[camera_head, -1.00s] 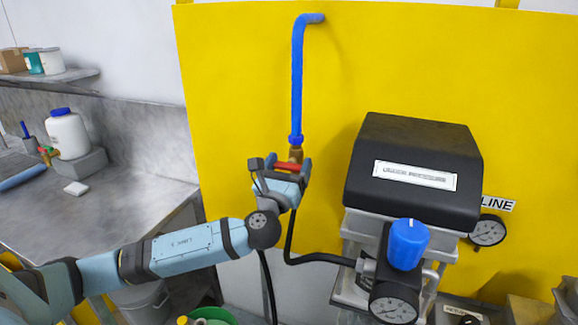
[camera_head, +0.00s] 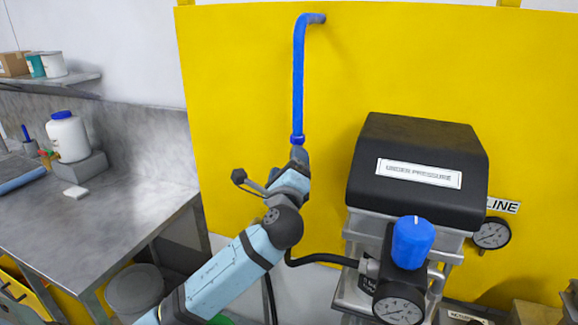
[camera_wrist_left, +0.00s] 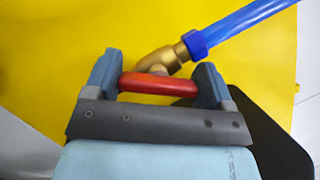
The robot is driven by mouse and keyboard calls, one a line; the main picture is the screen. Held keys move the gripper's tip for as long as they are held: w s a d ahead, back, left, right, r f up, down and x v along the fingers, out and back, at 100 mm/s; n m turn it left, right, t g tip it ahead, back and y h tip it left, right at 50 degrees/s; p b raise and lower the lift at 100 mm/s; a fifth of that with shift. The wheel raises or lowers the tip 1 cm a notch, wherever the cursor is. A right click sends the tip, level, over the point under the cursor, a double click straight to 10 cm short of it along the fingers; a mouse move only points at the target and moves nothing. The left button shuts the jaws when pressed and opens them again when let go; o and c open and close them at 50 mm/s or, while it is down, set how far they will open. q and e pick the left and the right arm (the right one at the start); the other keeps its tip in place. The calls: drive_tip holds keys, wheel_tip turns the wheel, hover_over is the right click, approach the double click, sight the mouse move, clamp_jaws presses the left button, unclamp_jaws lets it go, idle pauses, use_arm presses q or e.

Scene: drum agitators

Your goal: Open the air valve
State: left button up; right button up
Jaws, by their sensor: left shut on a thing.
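The air valve is a brass fitting (camera_wrist_left: 165,56) with a red handle (camera_wrist_left: 160,84), at the lower end of a blue pipe (camera_head: 298,75) in front of a yellow panel. My left gripper (camera_head: 299,157) is at the pipe's lower end and hides the valve in the head view. In the left wrist view my left gripper (camera_wrist_left: 158,75) has one finger at each end of the red handle and is shut on it. The blue pipe there runs to the upper right from the brass fitting. My right gripper is not in view.
A black-topped unit (camera_head: 418,172) labelled "UNDER PRESSURE" stands to the right, with a blue knob (camera_head: 412,242) and a gauge (camera_head: 398,305) below. A black hose (camera_head: 325,258) runs near my arm. A metal table (camera_head: 95,225) with a white jar (camera_head: 68,137) is at left.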

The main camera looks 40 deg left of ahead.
use_arm(q)
drive_tip(key=n+g+p, duration=0.1)
drive_tip(key=n+g, duration=0.1)
drive_tip(key=n, duration=0.3)
drive_tip(key=shift+a+f+n+g+p, duration=0.1)
drive_tip(key=shift+n+g+p, duration=0.5)
drive_tip(key=shift+n+p, duration=0.7)
drive_tip(key=shift+n, duration=0.5)
drive_tip(key=o, duration=0.9)
drive_tip(key=b+v, duration=0.3)
drive_tip(key=v, duration=1.1)
drive_tip(key=shift+a+b, duration=0.1)
drive_tip(key=shift+b, duration=0.2)
